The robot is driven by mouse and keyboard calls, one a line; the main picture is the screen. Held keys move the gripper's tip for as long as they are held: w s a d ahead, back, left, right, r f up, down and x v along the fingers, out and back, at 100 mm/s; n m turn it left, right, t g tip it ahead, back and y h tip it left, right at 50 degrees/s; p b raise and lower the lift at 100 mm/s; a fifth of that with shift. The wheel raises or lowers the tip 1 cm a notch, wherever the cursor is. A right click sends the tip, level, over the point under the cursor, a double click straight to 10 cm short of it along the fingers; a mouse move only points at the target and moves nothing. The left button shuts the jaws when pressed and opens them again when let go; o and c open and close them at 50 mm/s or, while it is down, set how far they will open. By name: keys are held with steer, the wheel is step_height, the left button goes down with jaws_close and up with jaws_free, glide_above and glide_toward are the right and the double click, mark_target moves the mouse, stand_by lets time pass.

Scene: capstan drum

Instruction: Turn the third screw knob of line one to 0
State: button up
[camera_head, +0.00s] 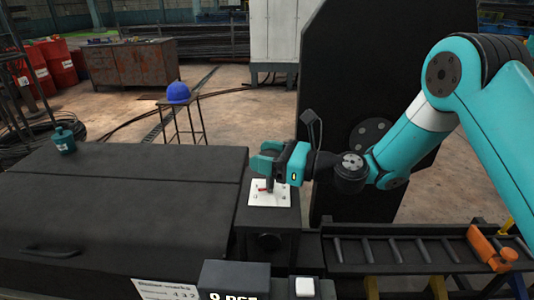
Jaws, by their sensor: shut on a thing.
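A white plate (269,196) lies on top of a black box in the middle of the view. A small part with a red mark (263,187) shows on the plate under my gripper; I take it to be the knob. My gripper (267,180) reaches in from the right and is shut on the knob. The jaws hide most of the knob, so its pointer and the numbers around it cannot be read. Other knobs or lines of knobs cannot be made out.
A wide black cabinet (120,205) fills the left, with a teal can (64,140) on it. A tall black plate (370,90) stands behind my arm. A rack (410,250) with an orange tool (492,248) is at the lower right. A blue helmet (178,92) rests on a stool behind.

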steer(key=shift+n+g+y, duration=0.4)
steer(key=shift+n+g, duration=0.6)
steer(key=shift+g, duration=0.5)
stand_by(0.4)
steer(key=o, duration=0.9)
steer(key=shift+s, duration=0.1)
steer(key=shift+f+b, duration=0.1)
steer(key=shift+b, duration=0.35)
